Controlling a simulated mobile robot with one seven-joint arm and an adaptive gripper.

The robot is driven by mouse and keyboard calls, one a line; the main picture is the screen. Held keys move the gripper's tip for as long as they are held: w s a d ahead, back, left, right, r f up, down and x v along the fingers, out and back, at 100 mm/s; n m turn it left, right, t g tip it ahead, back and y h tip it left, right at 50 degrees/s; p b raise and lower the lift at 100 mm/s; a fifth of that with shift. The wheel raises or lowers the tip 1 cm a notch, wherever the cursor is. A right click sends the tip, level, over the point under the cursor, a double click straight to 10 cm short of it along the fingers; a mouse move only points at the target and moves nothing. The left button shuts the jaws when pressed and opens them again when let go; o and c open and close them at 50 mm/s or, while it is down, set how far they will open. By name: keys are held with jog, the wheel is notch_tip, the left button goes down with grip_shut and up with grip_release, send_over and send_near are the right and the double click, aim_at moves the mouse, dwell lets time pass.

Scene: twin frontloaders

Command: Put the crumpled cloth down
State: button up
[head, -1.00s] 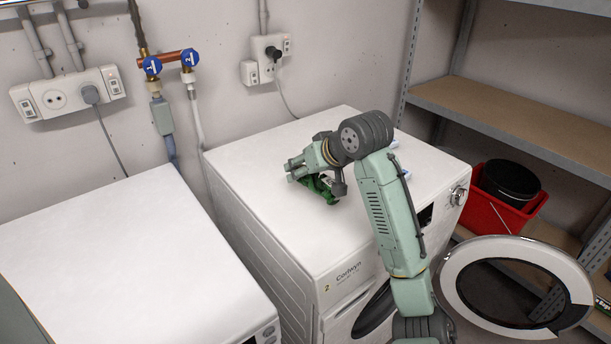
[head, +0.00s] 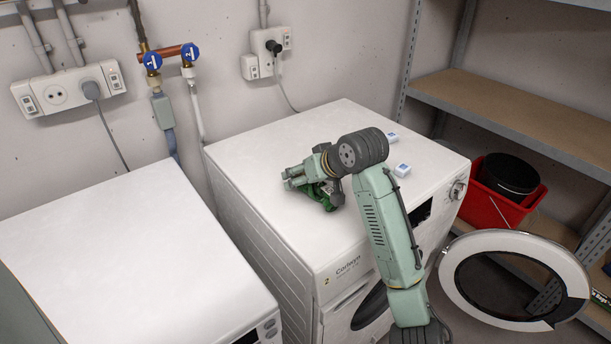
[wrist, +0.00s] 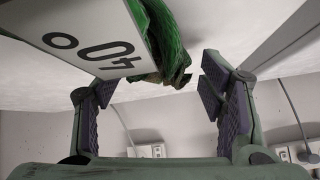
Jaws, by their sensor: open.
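The crumpled green cloth (head: 321,196) is at the top of the right washer (head: 270,150), close under my gripper (head: 318,186). In the wrist view the cloth (wrist: 172,45) hangs past the fingertips, with its lower end near the gap between them. My gripper (wrist: 160,88) is open, its two dark-padded fingers well apart. A white plate marked "40" (wrist: 85,35) covers part of the cloth in that view. Whether the cloth still touches a finger is hidden.
Two small white blocks (head: 402,169) lie on the washer top at the right. A second white machine (head: 110,250) stands at the left. The washer's round door (head: 460,290) is open. The washer's back left is clear.

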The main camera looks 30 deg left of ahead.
jog(key=shift+r, duration=0.15)
jog(key=b+v, duration=0.2)
jog(key=v, duration=1)
jog(key=shift+b, duration=0.35)
